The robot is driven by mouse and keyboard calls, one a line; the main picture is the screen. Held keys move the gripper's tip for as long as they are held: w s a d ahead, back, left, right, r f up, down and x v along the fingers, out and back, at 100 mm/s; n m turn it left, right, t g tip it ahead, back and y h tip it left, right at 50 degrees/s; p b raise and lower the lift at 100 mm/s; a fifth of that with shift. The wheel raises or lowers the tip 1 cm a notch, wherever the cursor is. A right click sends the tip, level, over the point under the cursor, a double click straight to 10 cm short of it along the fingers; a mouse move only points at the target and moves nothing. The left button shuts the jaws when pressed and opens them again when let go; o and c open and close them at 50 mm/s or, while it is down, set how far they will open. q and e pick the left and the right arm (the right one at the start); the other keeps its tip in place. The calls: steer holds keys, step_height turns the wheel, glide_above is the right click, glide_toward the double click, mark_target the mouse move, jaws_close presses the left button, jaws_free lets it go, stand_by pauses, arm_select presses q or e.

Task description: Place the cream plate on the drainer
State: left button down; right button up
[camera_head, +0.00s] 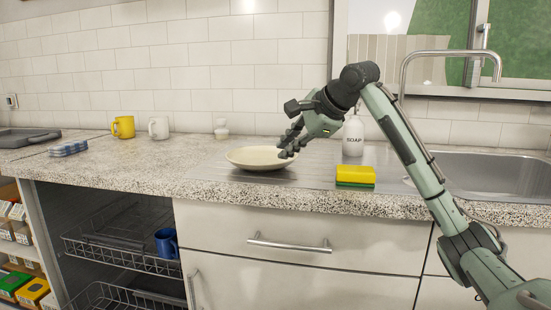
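The cream plate (250,158) is a round, shallow dish at the left part of the ridged metal drainer (318,158), beside the sink. It looks level. I cannot tell whether its underside touches the drainer or is slightly above it. My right gripper (286,148) comes in from the right, with its dark fingers at the plate's right rim, overlapping it in view. I cannot tell whether the fingers are closed on the rim. My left gripper is not in view.
A yellow and green sponge (355,175) lies at the drainer's front right. A white soap bottle (353,137) stands behind it. The sink (490,172) is at right. Yellow (124,127) and white (158,128) mugs stand at back left. Below, an open rack holds a blue mug (166,243).

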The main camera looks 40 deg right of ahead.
steer(key=shift+v, duration=1.85)
